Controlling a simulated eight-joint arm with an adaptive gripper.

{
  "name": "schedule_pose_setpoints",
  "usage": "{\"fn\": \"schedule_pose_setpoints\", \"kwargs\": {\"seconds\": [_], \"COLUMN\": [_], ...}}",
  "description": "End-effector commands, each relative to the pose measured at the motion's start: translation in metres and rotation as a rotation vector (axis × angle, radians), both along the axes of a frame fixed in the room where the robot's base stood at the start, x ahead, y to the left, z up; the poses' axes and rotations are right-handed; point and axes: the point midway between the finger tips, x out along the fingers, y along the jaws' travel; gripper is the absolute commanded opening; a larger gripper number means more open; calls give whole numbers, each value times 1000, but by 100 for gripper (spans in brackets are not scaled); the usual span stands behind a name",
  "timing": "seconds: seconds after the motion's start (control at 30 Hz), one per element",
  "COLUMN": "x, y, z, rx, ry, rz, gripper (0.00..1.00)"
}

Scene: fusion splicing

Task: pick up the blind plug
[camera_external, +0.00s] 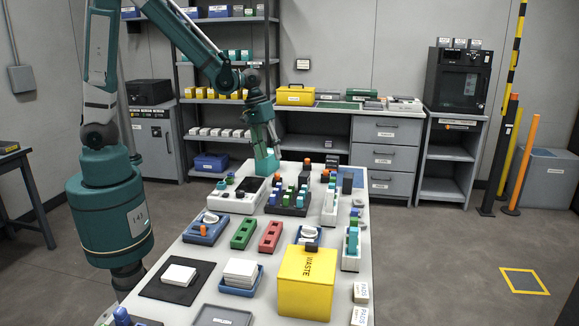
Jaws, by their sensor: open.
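My gripper (266,160) is at the far end of the long white table, pointing down, with its fingers close above or behind the devices there. It is open, and I see nothing held in it. I cannot tell for sure which of the small parts is the blind plug. Several small green, blue, black and orange pieces stand in a dark tray (287,211) near the table's middle and around it. They are too small in this view to name. My gripper is beyond these pieces, toward the shelves.
A yellow waste box (305,285) stands tall at the near right. A green block (243,233) and a red block (270,237) lie mid-table. A white device (238,197) stands left of the dark tray. White pads lie on a black mat (163,292) at the near left.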

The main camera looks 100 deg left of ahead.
Motion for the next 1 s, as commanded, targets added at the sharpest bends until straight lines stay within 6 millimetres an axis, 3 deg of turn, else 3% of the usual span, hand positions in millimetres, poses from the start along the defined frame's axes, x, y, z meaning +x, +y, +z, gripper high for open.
{"fn": "schedule_pose_setpoints", "kwargs": {"seconds": [0.2, 0.4, 1.0], "x": [4, 5, 5], "y": [29, 43, 47], "z": [-26, -42, -50], "rx": [-39, -62, -68], "ry": [30, 47, 52], "rz": [89, 138, 151], "gripper": [48, 48, 48]}}
